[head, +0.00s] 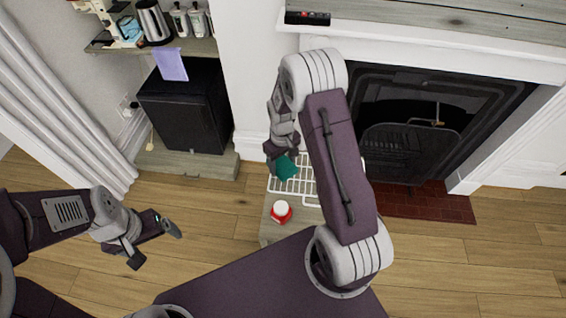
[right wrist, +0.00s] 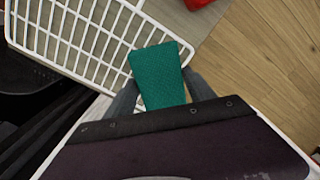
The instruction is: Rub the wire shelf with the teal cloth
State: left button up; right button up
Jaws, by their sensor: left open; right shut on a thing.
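The white wire shelf (head: 305,186) lies flat on a low grey wooden stand, partly hidden behind my right arm; its bars also show in the right wrist view (right wrist: 70,38). My right gripper (head: 281,160) is shut on the teal cloth (head: 287,169). In the right wrist view the cloth (right wrist: 160,72) sticks out between the two fingers and overlaps the shelf's edge. I cannot tell whether the cloth touches the bars. My left gripper (head: 153,246) is open and empty over the floor at the left, away from the shelf.
A red and white container (head: 281,212) stands on the stand near the shelf. A fireplace (head: 410,140) with a red brick hearth is at the right. A black cabinet (head: 188,107) stands at the back left, with a lilac cloth hanging above. Wooden floor is free around the left gripper.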

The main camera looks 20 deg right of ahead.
jog(key=shift+r+p, duration=0.6)
jog(key=shift+r, duration=0.45)
jog(key=shift+r, duration=0.1)
